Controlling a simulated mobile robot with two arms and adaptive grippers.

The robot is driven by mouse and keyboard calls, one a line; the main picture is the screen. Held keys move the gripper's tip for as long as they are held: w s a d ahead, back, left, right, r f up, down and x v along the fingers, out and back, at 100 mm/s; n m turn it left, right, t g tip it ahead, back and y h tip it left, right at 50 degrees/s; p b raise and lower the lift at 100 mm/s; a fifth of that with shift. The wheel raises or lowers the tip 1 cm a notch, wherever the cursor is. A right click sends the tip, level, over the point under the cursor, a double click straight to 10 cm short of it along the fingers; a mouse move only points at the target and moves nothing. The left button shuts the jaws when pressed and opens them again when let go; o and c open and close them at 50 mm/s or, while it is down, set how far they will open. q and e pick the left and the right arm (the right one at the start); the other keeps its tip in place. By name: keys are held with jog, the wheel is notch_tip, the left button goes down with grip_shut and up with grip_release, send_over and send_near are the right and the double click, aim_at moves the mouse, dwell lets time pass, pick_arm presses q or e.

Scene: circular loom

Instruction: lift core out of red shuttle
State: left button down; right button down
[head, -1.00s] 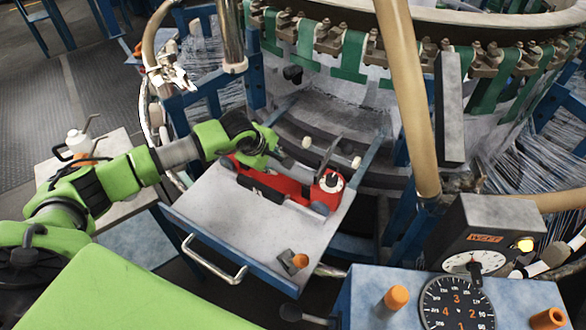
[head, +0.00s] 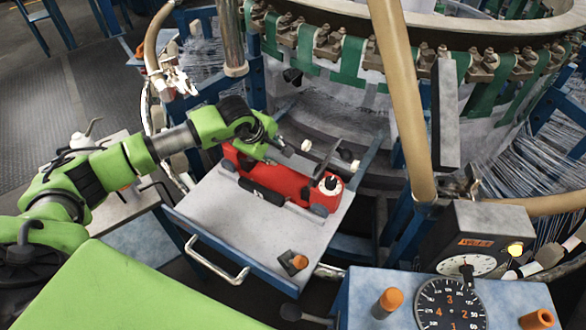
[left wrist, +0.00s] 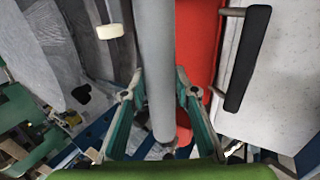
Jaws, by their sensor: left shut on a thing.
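The red shuttle (head: 287,185) lies on the grey tray of the pull-out shelf (head: 222,222) in the head view. Its red body also shows in the left wrist view (left wrist: 197,48), beside and partly behind the core. The core, a plain grey cylinder (left wrist: 155,45), runs between the fingers of my left gripper (left wrist: 156,98). In the head view the left gripper (head: 266,150) is over the shuttle's left end, shut on the core (head: 297,161), which appears raised above the shuttle. The gripper hides part of the core. My right gripper is not in view.
The loom's ring with green straps (head: 345,52) stands behind the shelf. A tan post (head: 405,110) rises right of the shuttle. A control box with dials (head: 452,300) is at front right. A white bottle (head: 82,145) stands on a side table at left.

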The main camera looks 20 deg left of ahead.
aim_at(274, 150)
pick_arm(q)
jog(key=shift+r+p, duration=1.45)
jog(key=shift+r, duration=1.8)
